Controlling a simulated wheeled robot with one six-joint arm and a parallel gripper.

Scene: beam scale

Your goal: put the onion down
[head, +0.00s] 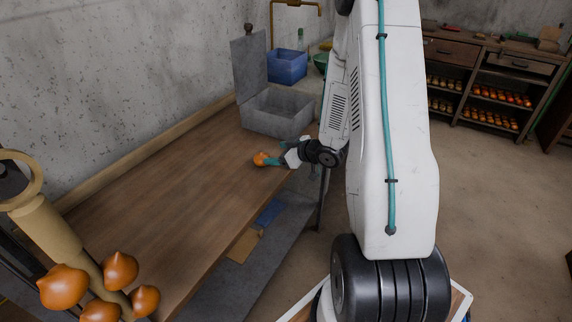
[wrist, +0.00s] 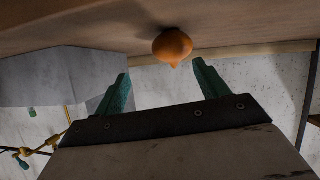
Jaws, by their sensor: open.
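An orange-brown onion (head: 260,159) rests on the wooden table (head: 160,190), near its right edge and in front of the grey bin. My gripper (head: 275,159) is right at the onion, reaching in from the right. In the wrist view the onion (wrist: 172,46) lies against the table surface, between and just beyond the two teal fingertips (wrist: 160,72). The fingers are spread, with a visible gap to the onion on both sides. The gripper is open and holds nothing.
A grey open-lidded bin (head: 275,112) stands close behind the onion. A blue crate (head: 287,66) is farther back. Several onions (head: 100,288) sit by a tan beam at the lower left. The middle of the table is clear. Shelves with produce (head: 480,85) stand far right.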

